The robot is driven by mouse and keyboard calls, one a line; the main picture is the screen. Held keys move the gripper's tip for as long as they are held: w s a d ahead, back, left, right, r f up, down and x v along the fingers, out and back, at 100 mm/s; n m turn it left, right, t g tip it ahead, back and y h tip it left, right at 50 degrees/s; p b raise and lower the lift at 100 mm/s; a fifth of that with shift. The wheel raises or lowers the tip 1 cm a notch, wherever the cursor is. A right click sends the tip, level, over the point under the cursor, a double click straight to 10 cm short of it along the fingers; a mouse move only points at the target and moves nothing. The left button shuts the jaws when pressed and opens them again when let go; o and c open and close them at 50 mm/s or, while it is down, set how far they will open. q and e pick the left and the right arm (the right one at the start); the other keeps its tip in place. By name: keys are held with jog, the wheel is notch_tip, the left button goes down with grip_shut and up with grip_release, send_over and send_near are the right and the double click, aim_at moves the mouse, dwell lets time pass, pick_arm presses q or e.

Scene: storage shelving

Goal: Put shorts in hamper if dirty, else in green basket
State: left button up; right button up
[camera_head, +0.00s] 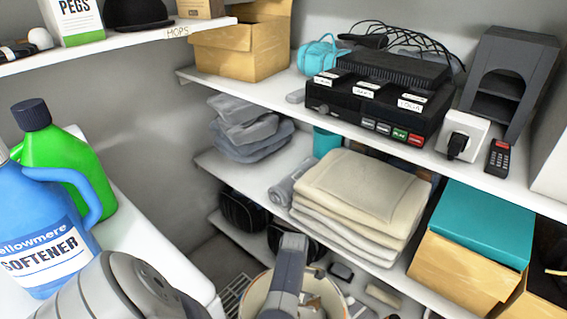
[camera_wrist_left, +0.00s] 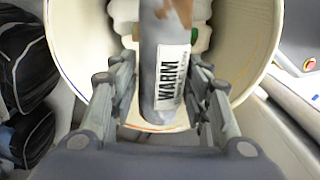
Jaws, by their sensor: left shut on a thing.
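In the left wrist view, the grey shorts (camera_wrist_left: 152,42) hang as a narrow folded strip between the fingers of my left gripper (camera_wrist_left: 158,82), which is shut on them. Brown stains show near their upper end, and a white care label reads WARM. A round cream bin (camera_wrist_left: 68,50), apparently the hamper, lies behind and below them. The bin's rim (camera_head: 256,290) also shows at the bottom of the head view. A grey upright shape covers part of it; I cannot tell there how much is gripper or cloth. My right gripper is not in view. I cannot identify a green basket.
Shelves at right hold folded cream towels (camera_head: 362,190), a black switch box (camera_head: 380,105) and a teal-topped carton (camera_head: 470,222). A blue softener bottle (camera_head: 45,215) and a green bottle (camera_head: 70,150) stand at left. Black bags (camera_wrist_left: 25,60) lie beside the bin.

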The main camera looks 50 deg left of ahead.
pick_arm(q)
jog(key=s, duration=0.1)
jog(key=s+f, duration=0.1)
jog(key=shift+s+a, duration=0.15)
jog(key=shift+s, duration=0.15)
jog(key=shift+s+f, duration=0.15)
jog(key=shift+f, duration=0.15)
notch_tip(320, 180, down, 6)
jog(key=b, duration=0.6)
jog(key=shift+r, duration=0.15)
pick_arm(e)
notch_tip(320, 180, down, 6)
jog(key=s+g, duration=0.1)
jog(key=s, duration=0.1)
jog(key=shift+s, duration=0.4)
pick_arm(q)
jog(key=o, duration=1.2)
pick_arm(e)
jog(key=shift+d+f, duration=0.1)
